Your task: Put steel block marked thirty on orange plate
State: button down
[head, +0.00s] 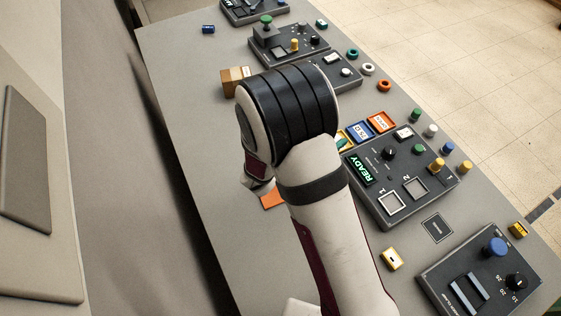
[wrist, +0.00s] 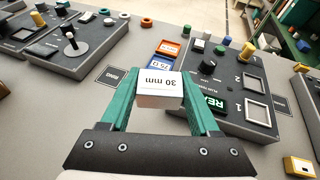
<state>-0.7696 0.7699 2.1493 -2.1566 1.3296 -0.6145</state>
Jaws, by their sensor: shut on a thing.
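The steel block (wrist: 160,100) has a white face marked "30 mm", upside down in the wrist view. My gripper (wrist: 158,86) is shut on it, with one green finger on each side. A flat orange plate (head: 272,199) shows in the head view on the grey table, partly covered by my arm. The plate does not show in the wrist view. My arm hides the block and most of my gripper in the head view, so the gap between block and plate cannot be told.
A control panel (head: 372,203) with a lit READY display stands right of my arm. Orange (head: 381,121) and blue (head: 359,131) labelled trays sit behind it. A cardboard box (head: 231,79) stands behind my arm. The table's left side (head: 205,130) is mostly clear.

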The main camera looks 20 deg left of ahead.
jog(key=s+d+n+y, duration=0.1)
jog(key=s+d, duration=0.1)
jog(key=s, duration=0.5)
jog(key=a+f, duration=0.2)
jog(key=a, duration=0.1)
jog(key=a+f, duration=0.2)
jog(key=a, duration=0.2)
jog(key=a+f, duration=0.2)
jog(key=a, duration=0.2)
jog(key=shift+s+f, duration=0.15)
jog(key=shift+s, duration=0.25)
notch_tip(320, 180, down, 3)
jog(key=shift+f, duration=0.4)
jog(key=shift+c, duration=0.6)
grip_release()
jog(key=shift+f, duration=0.15)
